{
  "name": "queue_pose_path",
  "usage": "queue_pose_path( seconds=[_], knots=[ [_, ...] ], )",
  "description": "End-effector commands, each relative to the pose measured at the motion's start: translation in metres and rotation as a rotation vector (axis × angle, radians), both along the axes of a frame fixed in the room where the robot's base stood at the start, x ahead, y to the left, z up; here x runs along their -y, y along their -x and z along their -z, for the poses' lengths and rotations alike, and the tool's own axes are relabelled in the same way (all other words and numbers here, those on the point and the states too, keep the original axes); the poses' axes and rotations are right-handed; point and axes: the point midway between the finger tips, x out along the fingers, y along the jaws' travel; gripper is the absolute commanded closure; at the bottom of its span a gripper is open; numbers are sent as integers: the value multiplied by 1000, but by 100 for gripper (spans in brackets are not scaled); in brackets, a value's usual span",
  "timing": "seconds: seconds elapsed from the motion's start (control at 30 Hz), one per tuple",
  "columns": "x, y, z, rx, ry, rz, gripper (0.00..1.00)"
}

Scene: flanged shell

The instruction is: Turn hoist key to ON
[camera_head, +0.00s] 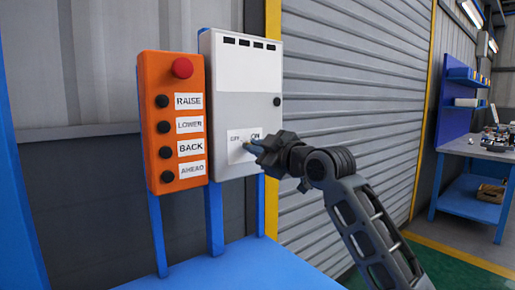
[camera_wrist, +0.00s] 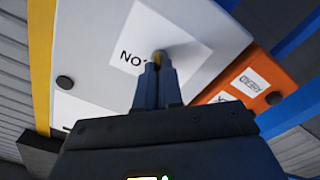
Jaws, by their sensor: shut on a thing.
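The hoist key (camera_wrist: 159,56) is a small brass-coloured piece on the front of the grey control box (camera_head: 232,95). It stands out from a white label (camera_head: 236,134) with OFF on its left and ON on its right in the head view. My gripper (camera_head: 254,147) reaches in from the right, and its fingers (camera_wrist: 157,70) are shut on the key. The fingers hide most of the key, so I cannot tell its exact angle. In the wrist view the label (camera_wrist: 190,35) appears turned over, with the ON lettering left of the fingertips.
An orange pendant box (camera_head: 178,175) with a red button (camera_head: 182,68) and several black buttons hangs just left of the grey box. A blue surface (camera_head: 240,268) lies below. A shutter wall (camera_head: 350,90) is behind my arm, and a blue workbench (camera_head: 470,200) stands far right.

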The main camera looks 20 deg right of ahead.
Motion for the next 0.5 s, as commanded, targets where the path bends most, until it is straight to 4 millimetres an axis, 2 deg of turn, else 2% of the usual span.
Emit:
queue_pose_path(
  seconds=[0.5],
  knots=[
    [-1,0,-3,-130,-395,-2,100]
  ],
)
